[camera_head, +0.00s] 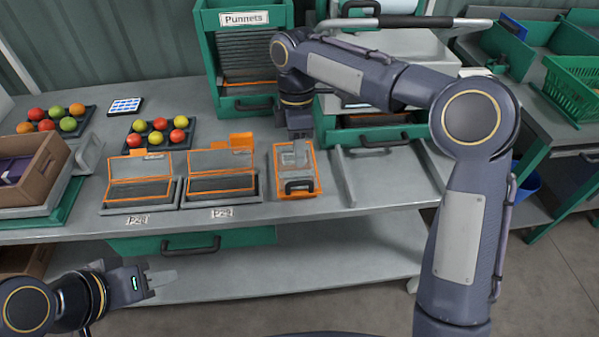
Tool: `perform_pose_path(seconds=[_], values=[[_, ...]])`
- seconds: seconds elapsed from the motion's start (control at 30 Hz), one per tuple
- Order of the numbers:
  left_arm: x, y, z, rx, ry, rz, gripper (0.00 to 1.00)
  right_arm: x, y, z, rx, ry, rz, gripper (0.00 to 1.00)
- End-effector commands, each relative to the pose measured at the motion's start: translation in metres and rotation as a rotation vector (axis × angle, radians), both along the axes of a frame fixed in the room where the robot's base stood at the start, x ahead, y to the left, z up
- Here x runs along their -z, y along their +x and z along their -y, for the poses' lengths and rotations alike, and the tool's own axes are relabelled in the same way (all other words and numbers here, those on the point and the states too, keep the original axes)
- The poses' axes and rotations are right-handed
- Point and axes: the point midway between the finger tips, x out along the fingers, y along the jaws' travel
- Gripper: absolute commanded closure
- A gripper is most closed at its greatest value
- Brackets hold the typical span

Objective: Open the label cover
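An orange-edged box with a clear top and a dark handle (299,186) stands on the bench, right of two orange-framed trays. It may be the label cover; no lettering shows on it. It looks shut. My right gripper (295,157) points down over the rear of this box; its fingertips blend with the clear top, so I cannot tell whether they touch it or how far apart they are. My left gripper (158,279) is low at the left, in front of the bench, open and empty, far from the box.
Two orange-framed slotted trays (140,205) (222,200) stand left of the box. A green punnet dispenser (209,60) stands behind. A bare bench strip lies to the right.

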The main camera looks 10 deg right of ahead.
Motion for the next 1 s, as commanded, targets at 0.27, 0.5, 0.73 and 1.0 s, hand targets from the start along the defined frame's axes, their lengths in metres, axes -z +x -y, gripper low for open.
perform_pose_path(seconds=[0.27, 0.5, 0.73, 1.0], values=[[0.006, 0.0, 0.0, 0.0, 0.0, 0.0, 0.64, 0.045, -0.01, 0.001, 0.003, -0.001, -0.003, 0.66], [0.007, 0.0, 0.0, 0.0, 0.0, 0.0, 0.64, 0.065, -0.014, 0.001, 0.005, 0.0, 0.0, 0.66], [0.007, 0.0, 0.0, 0.0, 0.0, 0.0, 0.64, 0.067, -0.014, 0.001, 0.005, 0.001, 0.001, 0.66], [0.007, 0.0, 0.0, 0.0, 0.0, 0.0, 0.64, 0.067, -0.014, 0.001, 0.005, 0.0, 0.001, 0.95]])
